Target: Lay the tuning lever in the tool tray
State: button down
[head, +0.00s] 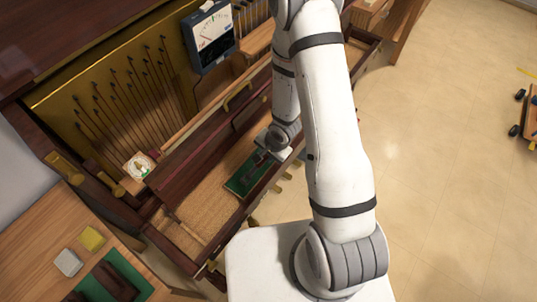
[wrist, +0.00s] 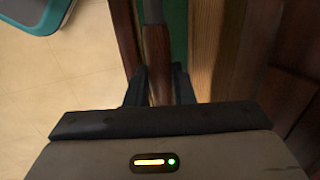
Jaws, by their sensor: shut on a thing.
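In the wrist view, my gripper (wrist: 160,85) is shut on the brown wooden handle of the tuning lever (wrist: 157,55). The lever's grey metal shaft (wrist: 152,12) runs away toward the top edge, and its far end is out of frame. A green-lined surface, which looks like the tool tray (wrist: 178,35), lies beneath and to the right of the handle. In the head view, my gripper (head: 262,157) is low over the green tray (head: 240,185) in the open piano front. The lever is hard to make out there. I cannot tell whether it touches the tray.
A dial meter (head: 210,37) stands on the piano at the back. A long dark wooden rail (head: 205,130) runs beside the tray. A side table (head: 40,235) at lower left holds a yellow block (head: 92,238), a grey block (head: 68,262) and a green mat. Open floor lies right.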

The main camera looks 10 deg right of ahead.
jog(key=b+x, duration=0.3)
jog(key=x, duration=0.1)
jog(key=b+x, duration=0.4)
jog(key=x, duration=0.1)
jog(key=shift+w+a+r, duration=0.1)
jog(key=shift+w+a, duration=0.1)
jog(key=shift+f+b, duration=1.05)
jog(key=shift+f, duration=0.25)
jog(key=c, duration=1.2)
grip_release()
jog(key=shift+o, duration=0.2)
jog(key=p+v, duration=0.6)
jog(key=v, duration=0.1)
jog(key=shift+s+d+r+p, duration=0.15)
jog(key=shift+s+d+p, duration=0.15)
